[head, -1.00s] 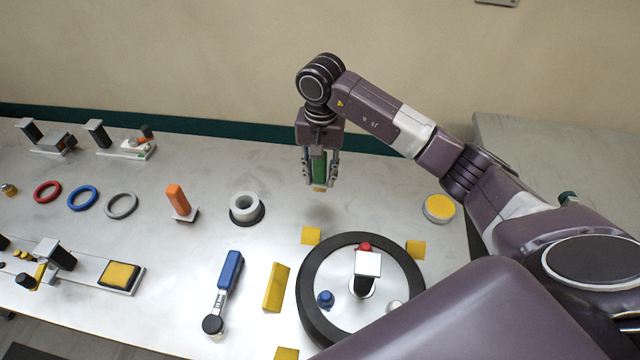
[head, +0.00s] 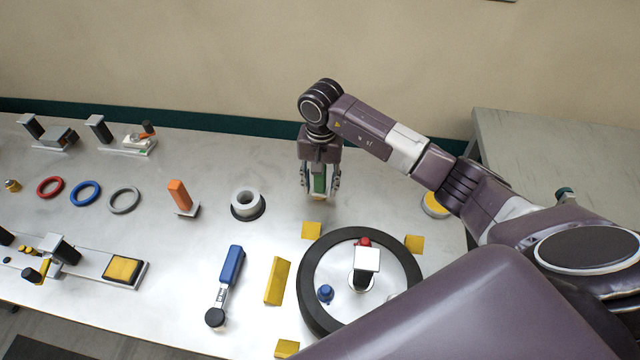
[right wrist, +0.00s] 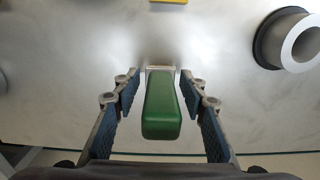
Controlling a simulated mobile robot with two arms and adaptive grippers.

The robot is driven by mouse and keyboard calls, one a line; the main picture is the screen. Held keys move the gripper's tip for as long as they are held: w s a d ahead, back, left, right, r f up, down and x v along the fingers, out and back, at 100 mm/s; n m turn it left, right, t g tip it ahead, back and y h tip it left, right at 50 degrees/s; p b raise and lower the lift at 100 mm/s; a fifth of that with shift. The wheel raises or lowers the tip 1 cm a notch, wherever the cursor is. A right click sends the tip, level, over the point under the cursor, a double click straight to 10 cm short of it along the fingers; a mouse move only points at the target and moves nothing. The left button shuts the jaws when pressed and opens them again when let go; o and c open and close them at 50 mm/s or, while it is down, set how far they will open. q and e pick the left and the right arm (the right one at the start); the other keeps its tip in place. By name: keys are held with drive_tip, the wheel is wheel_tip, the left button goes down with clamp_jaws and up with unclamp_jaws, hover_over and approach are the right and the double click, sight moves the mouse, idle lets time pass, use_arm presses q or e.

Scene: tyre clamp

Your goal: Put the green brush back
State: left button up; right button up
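The green brush (head: 319,184) stands upright between the fingers of my right gripper (head: 320,192), at the back of the table behind the tyre. Its lower end appears to rest on the table. In the right wrist view, the green handle (right wrist: 161,108) fills the middle, with a pale strip at its far end. The right gripper (right wrist: 160,85) straddles it, with a narrow gap showing on each side, so the fingers look open around it. My left gripper is not in view.
The black tyre (head: 313,312) lies in front, with yellow blocks around it. A grey-white collar (head: 245,202) stands left of the brush. A round yellow-topped tin (head: 435,206) is at the right, partly behind my arm.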

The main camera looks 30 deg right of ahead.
drive_tip(key=shift+o, duration=0.2)
drive_tip(key=shift+r, duration=0.1)
drive_tip(key=shift+r+p, duration=0.2)
drive_tip(key=shift+p, duration=0.1)
wheel_tip(320, 180, up, 10)
drive_tip(key=b, duration=0.4)
drive_tip(key=shift+b, duration=0.3)
drive_tip(key=shift+r, duration=0.9)
